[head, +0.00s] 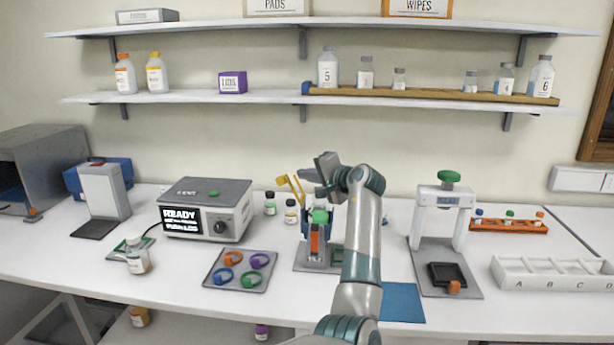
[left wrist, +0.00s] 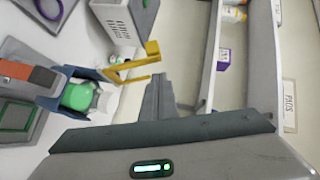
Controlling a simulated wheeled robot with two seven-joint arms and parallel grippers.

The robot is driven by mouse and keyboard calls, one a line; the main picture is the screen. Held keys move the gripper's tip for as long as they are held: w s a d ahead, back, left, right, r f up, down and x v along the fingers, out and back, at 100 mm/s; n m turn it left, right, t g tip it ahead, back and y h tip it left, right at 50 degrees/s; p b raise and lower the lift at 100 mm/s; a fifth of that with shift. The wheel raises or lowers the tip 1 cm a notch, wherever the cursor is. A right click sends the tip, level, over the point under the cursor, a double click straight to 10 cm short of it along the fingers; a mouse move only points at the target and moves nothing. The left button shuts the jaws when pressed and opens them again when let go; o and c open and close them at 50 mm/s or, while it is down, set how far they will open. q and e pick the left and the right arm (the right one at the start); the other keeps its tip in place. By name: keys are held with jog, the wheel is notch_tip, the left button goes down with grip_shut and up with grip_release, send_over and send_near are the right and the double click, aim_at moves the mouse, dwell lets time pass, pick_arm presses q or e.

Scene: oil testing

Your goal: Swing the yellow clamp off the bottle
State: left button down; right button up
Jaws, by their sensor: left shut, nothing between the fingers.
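The yellow clamp (head: 299,190) stands up at the left of the blue holder (head: 305,226), its forked top clear of the bottle. In the left wrist view the clamp (left wrist: 133,69) lies to the side of the green cap, not across it. The green-capped bottle (head: 320,215) sits in the holder; its cap also shows in the left wrist view (left wrist: 78,96). My left gripper (head: 318,168) is above and right of the clamp, shut and empty. Its closed fingers (left wrist: 158,98) look apart from the clamp in the wrist view. My right gripper is out of view.
A tray of coloured rings (head: 240,286) and a grey READY device (head: 232,215) are left of the holder. A white press frame (head: 419,220) and a blue mat (head: 402,303) are right. Two small bottles (head: 270,205) stand close behind the clamp. Shelves hang above.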

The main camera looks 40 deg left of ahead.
pick_arm(q)
jog(key=b+v, duration=0.4)
jog(key=v, duration=0.6)
jog(key=shift+r, duration=0.25)
jog(key=shift+f, duration=0.1)
dwell(0.3)
